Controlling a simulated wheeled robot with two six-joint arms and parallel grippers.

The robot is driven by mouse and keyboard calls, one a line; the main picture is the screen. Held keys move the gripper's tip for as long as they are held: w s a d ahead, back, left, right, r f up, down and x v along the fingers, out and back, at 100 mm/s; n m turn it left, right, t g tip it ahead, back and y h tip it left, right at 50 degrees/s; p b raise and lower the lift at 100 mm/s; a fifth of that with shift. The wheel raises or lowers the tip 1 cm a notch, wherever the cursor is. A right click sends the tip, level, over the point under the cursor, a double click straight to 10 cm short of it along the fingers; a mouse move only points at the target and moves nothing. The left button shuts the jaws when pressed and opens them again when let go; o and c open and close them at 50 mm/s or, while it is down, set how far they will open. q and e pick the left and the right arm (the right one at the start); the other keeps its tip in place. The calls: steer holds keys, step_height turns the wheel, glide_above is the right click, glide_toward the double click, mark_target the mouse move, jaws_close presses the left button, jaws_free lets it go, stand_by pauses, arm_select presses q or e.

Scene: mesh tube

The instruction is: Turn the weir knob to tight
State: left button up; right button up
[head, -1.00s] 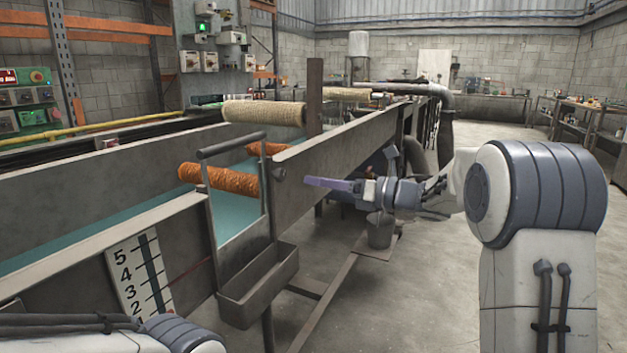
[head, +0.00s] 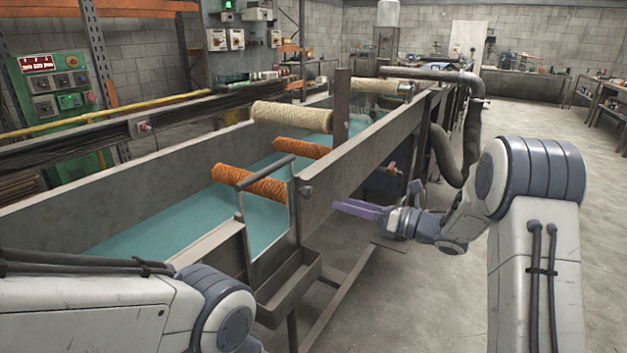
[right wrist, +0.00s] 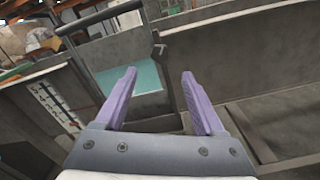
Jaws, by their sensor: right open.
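The weir knob (head: 306,190) is a small dark knob on the outer side wall of the trough, beside the weir gate (head: 268,262). It also shows in the right wrist view (right wrist: 158,49), just beyond the fingertips; its setting cannot be read. My right gripper (head: 342,206) has purple fingers pointing towards the trough wall, to the right of the knob and apart from it. In the right wrist view the fingers (right wrist: 158,74) are spread with nothing between them. My left arm crosses the lower left; its gripper is out of frame.
The long trough (head: 372,148) holds teal liquid and orange rollers (head: 252,184). A catch tray (head: 292,292) hangs below the gate. A numbered scale board (right wrist: 58,104) shows at left in the right wrist view. Floor right of the trough is mostly open.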

mark_target(310, 194)
steer(key=x, duration=1)
steer(key=shift+a+f, duration=0.1)
jaws_close()
